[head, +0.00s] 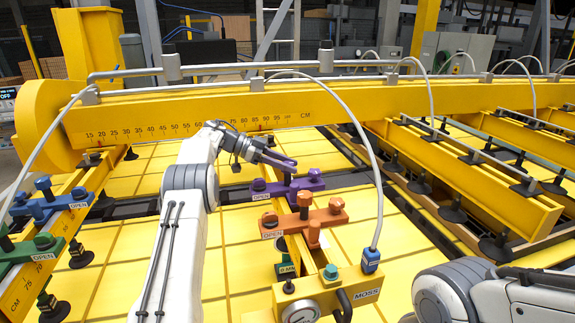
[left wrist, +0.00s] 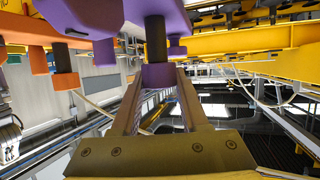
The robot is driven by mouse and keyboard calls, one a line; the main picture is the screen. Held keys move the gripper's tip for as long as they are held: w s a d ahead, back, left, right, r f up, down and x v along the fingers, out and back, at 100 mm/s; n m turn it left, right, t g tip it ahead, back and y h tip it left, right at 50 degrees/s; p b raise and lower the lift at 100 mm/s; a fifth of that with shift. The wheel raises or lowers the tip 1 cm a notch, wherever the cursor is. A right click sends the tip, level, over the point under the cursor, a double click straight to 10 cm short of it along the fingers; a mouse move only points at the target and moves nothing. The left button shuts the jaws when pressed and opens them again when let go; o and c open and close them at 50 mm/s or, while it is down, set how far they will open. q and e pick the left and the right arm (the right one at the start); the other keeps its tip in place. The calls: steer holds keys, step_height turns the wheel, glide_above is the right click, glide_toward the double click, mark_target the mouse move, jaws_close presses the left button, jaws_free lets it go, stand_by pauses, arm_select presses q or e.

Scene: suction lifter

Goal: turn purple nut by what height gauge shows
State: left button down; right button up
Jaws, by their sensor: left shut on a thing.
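The purple clamp (head: 286,187) sits on the yellow beam at the middle, with an OPEN label beside it. My left gripper (head: 291,162) is above it. In the left wrist view, my left gripper (left wrist: 160,85) is shut on the purple nut (left wrist: 158,75), which sits at the end of a dark stud from the purple clamp (left wrist: 155,10). The head view does not show the nut clearly between the fingers. A round dial gauge (head: 300,312) is cut off at the bottom edge; I cannot read it. My right gripper is out of view.
An orange clamp (head: 305,217) stands just in front of the purple one. Blue (head: 45,204) and green (head: 38,246) clamps are at the left. A scaled yellow beam (head: 180,118) crosses behind. A grey hose (head: 378,170) arches over to the right.

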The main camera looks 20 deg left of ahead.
arm_select(q)
steer(key=shift+d+r, duration=0.1)
steer(key=shift+r, duration=0.15)
steer(key=shift+c, duration=2.1)
jaws_free()
steer(key=shift+f, duration=0.1)
